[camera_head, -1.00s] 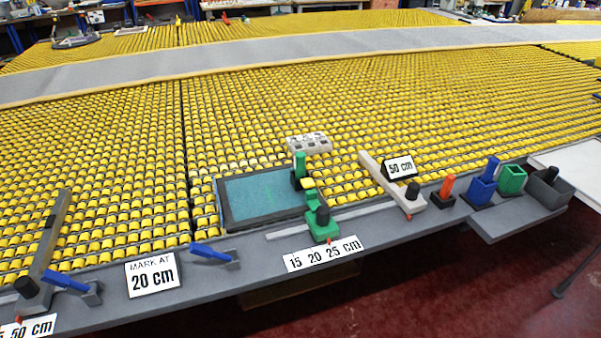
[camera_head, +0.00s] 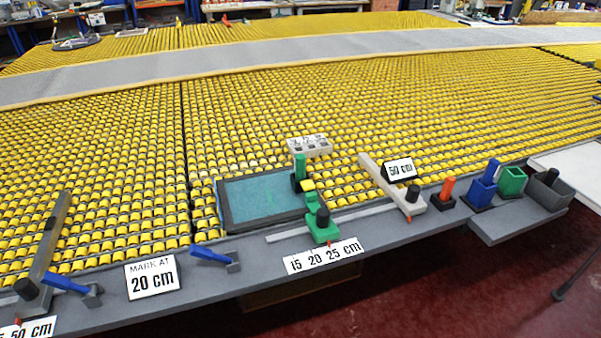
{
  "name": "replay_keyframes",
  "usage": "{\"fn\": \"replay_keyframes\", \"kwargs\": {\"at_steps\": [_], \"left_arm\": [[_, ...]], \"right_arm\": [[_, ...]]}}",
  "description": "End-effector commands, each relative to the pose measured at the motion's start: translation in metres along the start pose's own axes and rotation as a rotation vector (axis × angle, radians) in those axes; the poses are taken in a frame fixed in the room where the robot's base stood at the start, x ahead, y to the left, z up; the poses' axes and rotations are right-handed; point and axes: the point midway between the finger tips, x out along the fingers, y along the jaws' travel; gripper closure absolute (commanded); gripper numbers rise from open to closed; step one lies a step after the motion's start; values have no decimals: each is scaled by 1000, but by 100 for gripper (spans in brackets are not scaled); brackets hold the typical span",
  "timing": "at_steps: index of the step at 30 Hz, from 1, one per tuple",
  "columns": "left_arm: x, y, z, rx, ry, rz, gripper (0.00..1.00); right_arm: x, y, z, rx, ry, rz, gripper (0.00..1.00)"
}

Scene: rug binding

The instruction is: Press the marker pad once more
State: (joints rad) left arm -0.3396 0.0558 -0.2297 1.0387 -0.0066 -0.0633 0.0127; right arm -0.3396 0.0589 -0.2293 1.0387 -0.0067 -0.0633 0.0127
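A teal pad (camera_head: 265,197) in a dark frame lies on the yellow rollers near the table's front edge; I cannot tell whether it is the marker pad. A green-handled tool (camera_head: 299,170) stands at its right edge. Beside it is a green sliding stop (camera_head: 322,229) with a black knob, near a small yellow block (camera_head: 307,185). The stop sits on a pale rail above the sign "15 20 25 cm" (camera_head: 323,256). A sign (camera_head: 153,278) reads "MARK AT 20 cm". Neither of my grippers is in view.
A grey-white strip (camera_head: 300,50) crosses the roller table at the back. Blue clamps (camera_head: 210,253) sit along the front edge. A pale stop (camera_head: 392,186) by the "50 cm" sign and orange, blue, green and dark holders (camera_head: 512,181) stand at the right.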

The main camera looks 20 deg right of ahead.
Motion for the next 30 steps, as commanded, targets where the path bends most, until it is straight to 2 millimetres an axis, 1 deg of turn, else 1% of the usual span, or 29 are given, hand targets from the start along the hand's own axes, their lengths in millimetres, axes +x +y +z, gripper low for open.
{"fn": "replay_keyframes", "kwargs": {"at_steps": [4,8,14,25,30], "left_arm": [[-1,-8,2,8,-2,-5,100],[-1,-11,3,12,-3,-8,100],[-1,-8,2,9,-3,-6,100],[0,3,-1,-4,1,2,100],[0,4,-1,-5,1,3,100]], "right_arm": [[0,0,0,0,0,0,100],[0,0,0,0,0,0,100],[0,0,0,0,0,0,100],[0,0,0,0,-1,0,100],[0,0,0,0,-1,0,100]]}}
